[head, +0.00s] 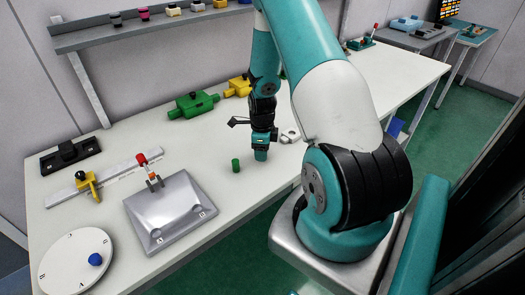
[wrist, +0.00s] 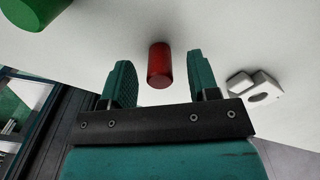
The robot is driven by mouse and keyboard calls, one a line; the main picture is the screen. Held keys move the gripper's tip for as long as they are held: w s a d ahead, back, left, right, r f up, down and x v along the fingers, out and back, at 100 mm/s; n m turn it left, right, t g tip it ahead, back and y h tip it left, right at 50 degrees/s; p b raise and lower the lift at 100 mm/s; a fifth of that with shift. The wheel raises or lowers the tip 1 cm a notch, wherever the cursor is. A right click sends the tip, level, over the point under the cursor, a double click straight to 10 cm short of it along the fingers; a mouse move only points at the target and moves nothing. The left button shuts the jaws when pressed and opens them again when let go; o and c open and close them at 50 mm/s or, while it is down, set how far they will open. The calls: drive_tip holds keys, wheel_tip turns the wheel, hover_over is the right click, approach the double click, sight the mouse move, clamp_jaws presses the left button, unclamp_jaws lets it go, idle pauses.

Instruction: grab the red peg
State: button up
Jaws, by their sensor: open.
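The red peg (wrist: 160,65) is a short red cylinder on the white table. In the wrist view it lies between the two teal fingers of my gripper (wrist: 160,60), with a gap on either side. My gripper is open and holds nothing. In the head view my gripper (head: 261,155) points down close to the tabletop. I cannot make out the red peg there; the gripper seems to hide it.
A green peg (head: 236,165) stands to the left of my gripper. A small white part (head: 291,135) lies just to the right, also in the wrist view (wrist: 254,88). A grey metal box (head: 170,212) and green valve-like part (head: 193,104) sit farther left.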

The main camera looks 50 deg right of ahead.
drive_tip(key=shift+f, duration=0.2)
drive_tip(key=c, duration=1)
drive_tip(key=shift+r, duration=0.1)
